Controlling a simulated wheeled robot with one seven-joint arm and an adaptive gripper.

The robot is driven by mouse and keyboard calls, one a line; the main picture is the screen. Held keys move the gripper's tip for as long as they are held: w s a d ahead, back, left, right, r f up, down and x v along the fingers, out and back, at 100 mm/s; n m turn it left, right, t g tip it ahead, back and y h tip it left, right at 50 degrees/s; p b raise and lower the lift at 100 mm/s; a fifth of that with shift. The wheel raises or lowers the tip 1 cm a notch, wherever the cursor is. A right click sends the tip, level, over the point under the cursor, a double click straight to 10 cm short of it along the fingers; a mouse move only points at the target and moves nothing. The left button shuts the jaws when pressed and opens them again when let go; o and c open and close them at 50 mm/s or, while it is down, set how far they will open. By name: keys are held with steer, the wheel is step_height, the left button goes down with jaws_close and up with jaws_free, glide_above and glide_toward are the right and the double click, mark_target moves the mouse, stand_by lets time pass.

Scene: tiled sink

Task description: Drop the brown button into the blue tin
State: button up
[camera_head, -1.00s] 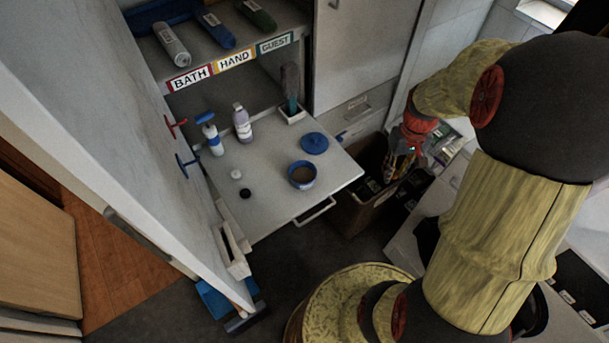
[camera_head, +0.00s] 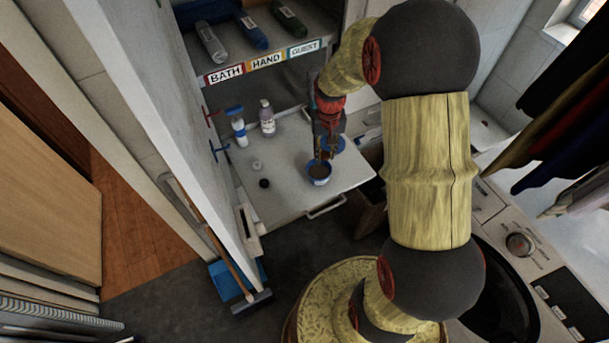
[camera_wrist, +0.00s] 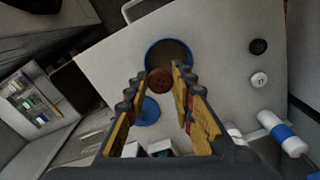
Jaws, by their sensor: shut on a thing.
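The brown button (camera_wrist: 160,80) is pinched between the fingertips of my gripper (camera_wrist: 158,78) in the wrist view. The button appears over the near part of the blue tin (camera_wrist: 188,52), covering some of its opening. In the head view my gripper (camera_head: 324,153) points down above the blue tin (camera_head: 319,181), on the fold-out shelf; the button cannot be made out there. The tin is open with a brownish inside. Its height below the button is hard to judge.
A blue lid (camera_wrist: 147,111) lies beside the tin. A black button (camera_wrist: 258,46) and a white button (camera_wrist: 259,79) lie on the shelf. A blue-and-white bottle (camera_head: 240,132) and a purple-labelled bottle (camera_head: 267,118) stand further back. The shelf's front corner is clear.

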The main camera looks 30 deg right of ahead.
steer(key=shift+m, duration=0.3)
steer(key=shift+d+f, duration=0.1)
steer(key=shift+f, duration=0.1)
steer(key=b, duration=0.5)
glide_above(324, 172)
step_height(324, 172, down, 6)
steer(key=shift+r, duration=0.2)
steer(key=shift+p, duration=0.3)
steer(key=o, duration=0.9)
steer(key=shift+s, duration=0.1)
step_height(324, 172, up, 12)
